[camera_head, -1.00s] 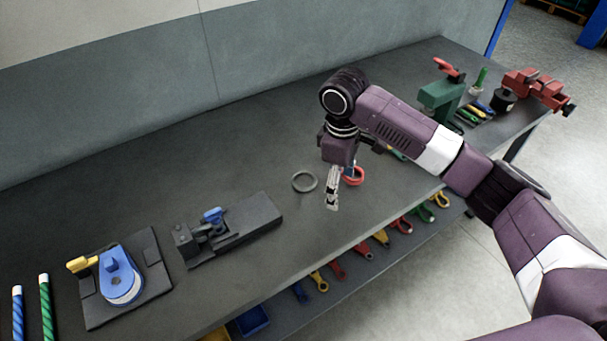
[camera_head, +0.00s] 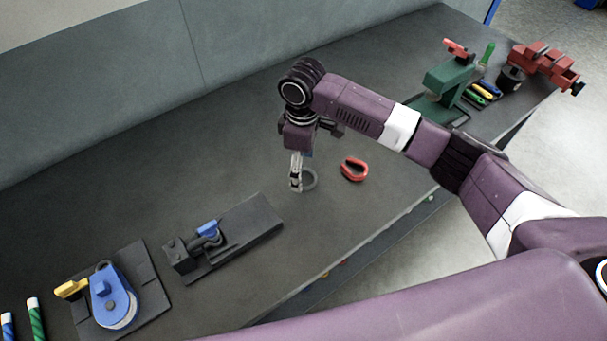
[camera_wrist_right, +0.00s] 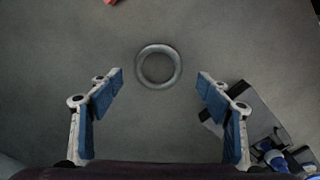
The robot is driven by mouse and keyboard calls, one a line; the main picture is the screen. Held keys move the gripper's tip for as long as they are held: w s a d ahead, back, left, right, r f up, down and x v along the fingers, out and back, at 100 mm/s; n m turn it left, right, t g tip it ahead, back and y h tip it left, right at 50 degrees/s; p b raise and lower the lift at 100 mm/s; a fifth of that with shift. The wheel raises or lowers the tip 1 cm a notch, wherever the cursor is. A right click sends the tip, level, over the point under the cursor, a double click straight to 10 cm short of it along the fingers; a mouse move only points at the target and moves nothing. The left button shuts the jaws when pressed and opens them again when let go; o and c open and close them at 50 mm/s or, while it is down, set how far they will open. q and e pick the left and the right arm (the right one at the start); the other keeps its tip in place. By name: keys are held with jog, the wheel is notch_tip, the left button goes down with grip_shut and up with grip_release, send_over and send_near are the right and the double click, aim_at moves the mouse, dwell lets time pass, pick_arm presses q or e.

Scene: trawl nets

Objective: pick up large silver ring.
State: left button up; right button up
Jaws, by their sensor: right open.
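The large silver ring (camera_head: 311,180) lies flat on the dark workbench (camera_head: 225,130). In the head view my right gripper (camera_head: 296,187) hangs just in front of it and hides its left part. In the right wrist view the whole ring (camera_wrist_right: 159,66) shows, centred between the two spread blue-padded fingers of my right gripper (camera_wrist_right: 159,84) and a little beyond their tips. The gripper is open and empty, apart from the ring. My left gripper is in neither view.
A red shackle-like piece (camera_head: 354,168) lies right of the ring. A black fixture with a blue lever (camera_head: 208,229) and a blue pulley block (camera_head: 116,300) on a plate stand to the left. A green tool stand (camera_head: 447,85) and a red vise (camera_head: 545,66) stand far right.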

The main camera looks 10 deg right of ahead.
aim_at(304, 180)
jog(key=shift+d+f, duration=0.2)
jog(key=shift+f, duration=1)
jog(key=shift+w+f, duration=0.1)
jog(key=shift+f, duration=0.2)
jog(key=c, duration=0.9)
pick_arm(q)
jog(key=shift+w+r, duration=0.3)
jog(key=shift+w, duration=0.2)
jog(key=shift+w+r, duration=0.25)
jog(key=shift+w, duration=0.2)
pick_arm(e)
jog(key=c, duration=0.4)
jog(key=shift+r, duration=0.1)
